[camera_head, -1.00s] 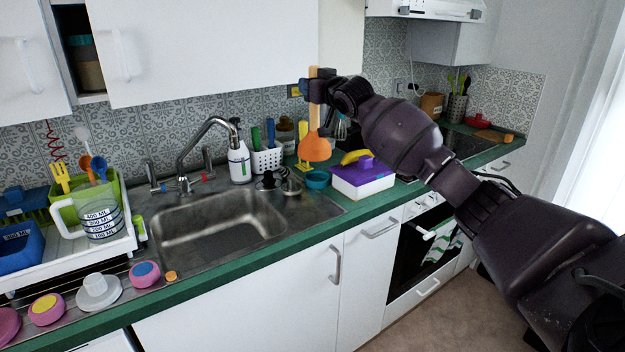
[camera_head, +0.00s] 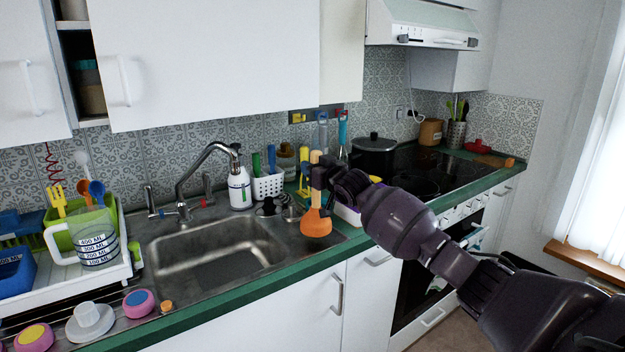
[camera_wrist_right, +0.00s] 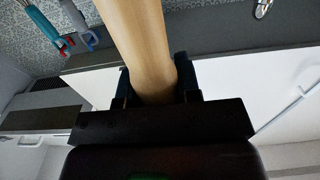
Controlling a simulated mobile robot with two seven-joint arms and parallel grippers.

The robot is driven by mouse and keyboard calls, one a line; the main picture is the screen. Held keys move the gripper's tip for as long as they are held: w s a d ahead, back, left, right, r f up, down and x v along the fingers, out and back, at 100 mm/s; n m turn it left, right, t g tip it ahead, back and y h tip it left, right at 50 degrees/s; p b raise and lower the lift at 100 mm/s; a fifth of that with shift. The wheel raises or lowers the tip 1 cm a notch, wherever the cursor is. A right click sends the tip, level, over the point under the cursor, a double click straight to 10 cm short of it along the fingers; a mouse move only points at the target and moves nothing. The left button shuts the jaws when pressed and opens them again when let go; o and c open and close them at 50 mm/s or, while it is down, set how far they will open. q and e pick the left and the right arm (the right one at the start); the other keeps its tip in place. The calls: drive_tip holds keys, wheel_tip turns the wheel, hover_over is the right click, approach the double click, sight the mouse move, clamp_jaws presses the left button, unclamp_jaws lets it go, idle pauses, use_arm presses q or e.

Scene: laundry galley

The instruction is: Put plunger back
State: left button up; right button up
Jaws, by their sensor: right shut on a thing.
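The plunger has an orange cup (camera_head: 316,223) and a wooden handle (camera_head: 315,188). My right gripper (camera_head: 317,176) is shut on the handle and holds the plunger upright, cup down, at the right end of the sink. Whether the cup touches the sink's edge or hangs just above it, I cannot tell. In the right wrist view the wooden handle (camera_wrist_right: 140,45) runs between the two dark fingers. My left gripper is in neither view.
A steel sink (camera_head: 210,255) with a tap (camera_head: 205,165) lies to the left. A soap bottle (camera_head: 239,187), a white basket (camera_head: 267,186) and dark stoppers (camera_head: 270,206) stand behind it. A black pot (camera_head: 374,155) stands on the hob at the right. A dish rack (camera_head: 75,275) fills the left.

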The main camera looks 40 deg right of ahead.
sight(316, 192)
wheel_tip(316, 192, down, 3)
drive_tip(key=shift+f, duration=0.1)
drive_tip(key=o, duration=0.9)
drive_tip(key=shift+o, duration=0.2)
